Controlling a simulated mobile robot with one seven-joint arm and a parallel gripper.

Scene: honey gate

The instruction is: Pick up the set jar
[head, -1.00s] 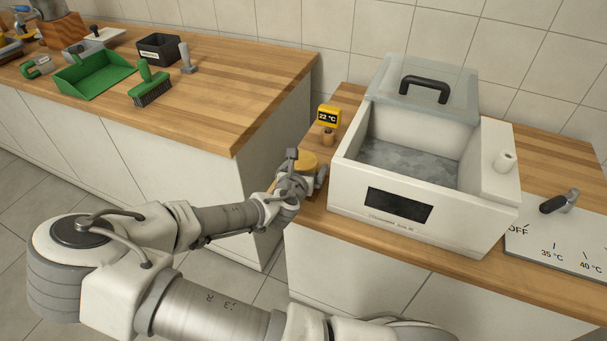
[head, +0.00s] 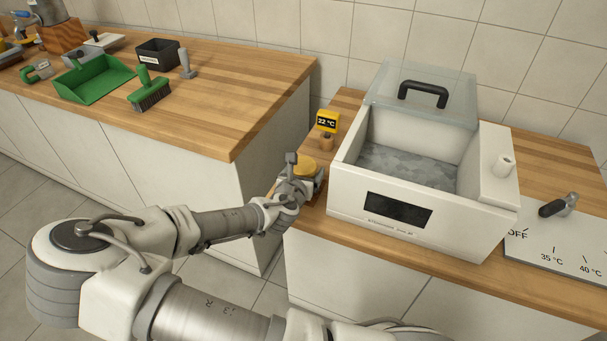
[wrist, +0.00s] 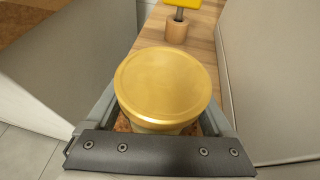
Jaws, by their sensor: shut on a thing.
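The set jar (wrist: 165,84) has a round gold lid and fills the middle of the wrist view. Its body is mostly hidden below the lid and behind my gripper. In the head view the jar's yellow lid (head: 306,167) shows at the left end of the right counter, beside the white bath. My gripper (wrist: 160,125) is shut on the jar, with a finger on each side of it. In the head view my gripper (head: 303,184) largely covers the jar. I cannot tell whether the jar's base touches the counter.
A yellow thermometer reading 22 °C (head: 327,122) stands in a wooden holder just behind the jar. The white water bath (head: 350,185), its clear lid (head: 440,92) tipped back, is close on the right. A gap separates the left counter (head: 235,110) from this one.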

